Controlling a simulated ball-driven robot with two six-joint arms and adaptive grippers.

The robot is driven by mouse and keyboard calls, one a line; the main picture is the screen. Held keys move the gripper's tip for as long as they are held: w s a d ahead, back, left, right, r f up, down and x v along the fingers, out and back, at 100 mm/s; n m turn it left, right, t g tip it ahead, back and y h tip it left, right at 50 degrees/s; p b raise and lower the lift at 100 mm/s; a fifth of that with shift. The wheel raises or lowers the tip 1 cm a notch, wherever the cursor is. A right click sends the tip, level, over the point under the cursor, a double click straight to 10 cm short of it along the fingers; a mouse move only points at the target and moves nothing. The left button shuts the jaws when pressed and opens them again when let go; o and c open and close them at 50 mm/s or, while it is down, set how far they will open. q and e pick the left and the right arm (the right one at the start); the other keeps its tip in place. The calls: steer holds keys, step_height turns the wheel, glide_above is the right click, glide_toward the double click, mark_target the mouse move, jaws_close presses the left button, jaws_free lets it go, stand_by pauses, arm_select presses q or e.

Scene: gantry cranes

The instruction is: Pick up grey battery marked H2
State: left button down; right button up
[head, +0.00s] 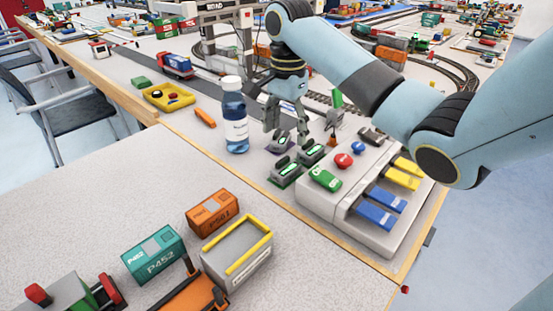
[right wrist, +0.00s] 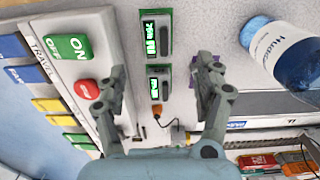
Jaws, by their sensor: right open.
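I cannot read an H2 mark on anything in either view. A small dark, purplish piece lies on the table under my right gripper (head: 287,130); it may be the battery (head: 279,143). In the right wrist view a purple piece (right wrist: 206,88) shows partly behind one finger. My right gripper is open with its fingers pointing down, and nothing is seen held between them. In the right wrist view the open fingers (right wrist: 162,72) stand either side of a small green-lit display (right wrist: 156,84). My left gripper is not in view.
A second lit display (head: 285,172) stands close by. A control box (head: 327,206) with coloured buttons and switches is on the right. A blue bottle (head: 236,130) stands left of the gripper. Containers P452 (head: 153,255) and P501 (head: 212,212) sit in front. A yellow tray (head: 168,97) lies behind.

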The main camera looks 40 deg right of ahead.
mark_target(286, 167)
steer(key=f, duration=0.4)
steer(key=shift+s+b, duration=0.25)
steer(key=shift+b, duration=0.1)
steer(key=shift+f, duration=0.3)
step_height(286, 167, down, 5)
steer(key=shift+a+b, duration=0.1)
steer(key=shift+b, duration=0.5)
steer(key=shift+c, duration=1.6)
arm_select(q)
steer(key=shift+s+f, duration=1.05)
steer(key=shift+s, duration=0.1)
arm_select(e)
steer(key=c, duration=1.1)
steer(key=shift+r, duration=0.15)
